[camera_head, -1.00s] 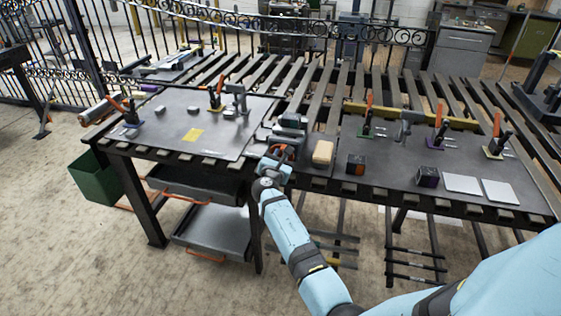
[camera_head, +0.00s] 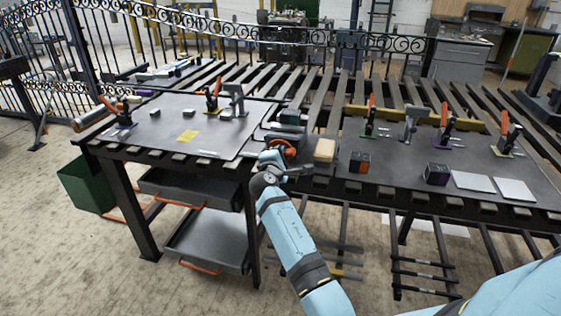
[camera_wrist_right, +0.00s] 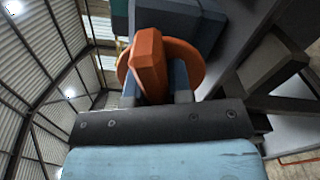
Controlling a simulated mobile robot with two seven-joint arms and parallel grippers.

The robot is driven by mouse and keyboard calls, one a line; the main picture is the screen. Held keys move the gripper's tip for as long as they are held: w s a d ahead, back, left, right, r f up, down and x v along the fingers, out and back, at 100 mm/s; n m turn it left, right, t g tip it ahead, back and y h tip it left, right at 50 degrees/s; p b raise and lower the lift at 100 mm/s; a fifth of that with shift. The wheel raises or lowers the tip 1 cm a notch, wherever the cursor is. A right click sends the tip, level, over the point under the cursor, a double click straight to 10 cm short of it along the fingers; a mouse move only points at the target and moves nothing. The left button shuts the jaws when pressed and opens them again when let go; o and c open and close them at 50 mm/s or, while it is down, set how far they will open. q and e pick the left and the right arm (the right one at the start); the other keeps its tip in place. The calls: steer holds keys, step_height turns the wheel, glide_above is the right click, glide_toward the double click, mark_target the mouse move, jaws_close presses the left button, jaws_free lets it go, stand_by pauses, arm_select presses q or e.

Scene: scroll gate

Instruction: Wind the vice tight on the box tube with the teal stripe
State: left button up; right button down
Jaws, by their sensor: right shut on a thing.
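The vice (camera_head: 291,118) stands at the front edge of the bench, between two dark plates. Its orange handwheel (camera_head: 288,147) faces me. My right gripper (camera_head: 272,158) is at the wheel. In the right wrist view, its two fingers (camera_wrist_right: 158,85) are shut on an orange grip (camera_wrist_right: 148,62) in front of the round orange wheel (camera_wrist_right: 188,62). Dark teal surfaces show behind the wheel at the top of that view. I cannot make out the box tube's teal stripe or how the tube sits in the jaws. My left gripper is out of view.
A tan block (camera_head: 325,150) stands close right of the wheel. Dark cubes (camera_head: 359,162) and pale plates (camera_head: 472,181) lie further right. Upright toggle clamps (camera_head: 370,122) stand on both plates. A yellow note (camera_head: 187,136) lies on the left plate. Trays hang below the bench.

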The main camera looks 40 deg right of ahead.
steer(key=shift+f+m+b, duration=0.35)
steer(key=shift+m+b, duration=0.55)
steer(key=shift+m, duration=0.1)
steer(key=shift+m+b, duration=0.9)
steer(key=m+b, duration=0.4)
steer(key=shift+a+f+m+b, duration=0.1)
steer(key=shift+f+m+b, duration=0.05)
steer(key=shift+m+b, duration=1.05)
steer(key=m+b, duration=0.4)
steer(key=m, duration=0.1)
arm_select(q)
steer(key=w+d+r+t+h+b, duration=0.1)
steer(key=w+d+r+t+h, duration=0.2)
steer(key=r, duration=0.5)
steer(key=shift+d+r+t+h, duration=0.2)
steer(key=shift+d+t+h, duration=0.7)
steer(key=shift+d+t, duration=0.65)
arm_select(e)
steer(key=shift+m, duration=0.4)
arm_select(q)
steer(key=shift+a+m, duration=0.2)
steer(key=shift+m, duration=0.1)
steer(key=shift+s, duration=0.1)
arm_select(e)
steer(key=c, duration=1)
jaws_free()
steer(key=shift+r, duration=0.25)
steer(key=shift+c, duration=0.2)
